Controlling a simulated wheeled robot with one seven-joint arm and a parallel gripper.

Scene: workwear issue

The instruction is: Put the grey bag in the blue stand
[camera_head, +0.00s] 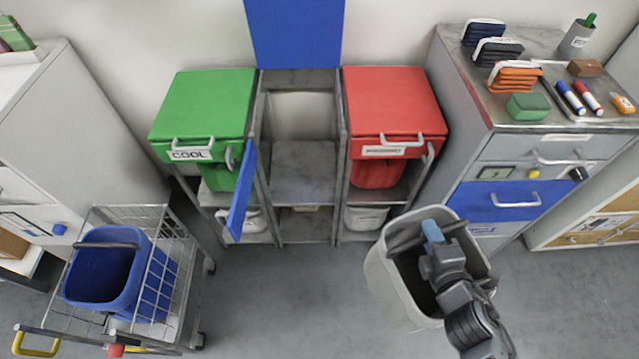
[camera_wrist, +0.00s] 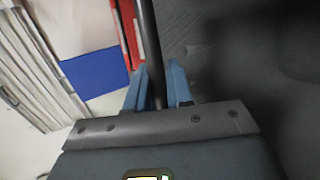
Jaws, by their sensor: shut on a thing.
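The grey bag (camera_head: 390,290) is an open-topped, bucket-like container with a dark handle. It hangs at the lower right in the head view, in front of the red stand. My gripper (camera_head: 432,232) is shut on its handle. In the wrist view the dark handle (camera_wrist: 152,45) passes between the blue fingertips of my gripper (camera_wrist: 160,90). The blue stand (camera_head: 302,170) is the middle frame, with its blue lid (camera_head: 295,30) raised and its blue front door (camera_head: 241,195) swung out to the left. Its inside shows an empty grey shelf. My arm hides part of the bag.
A green stand (camera_head: 205,100) and a red stand (camera_head: 395,105) flank it, lids down. A wire cart (camera_head: 185,250) at lower left holds a blue bag (camera_head: 110,275). A grey cabinet (camera_head: 475,150) with items on top stands right. The floor (camera_head: 285,300) between cart and bag is clear.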

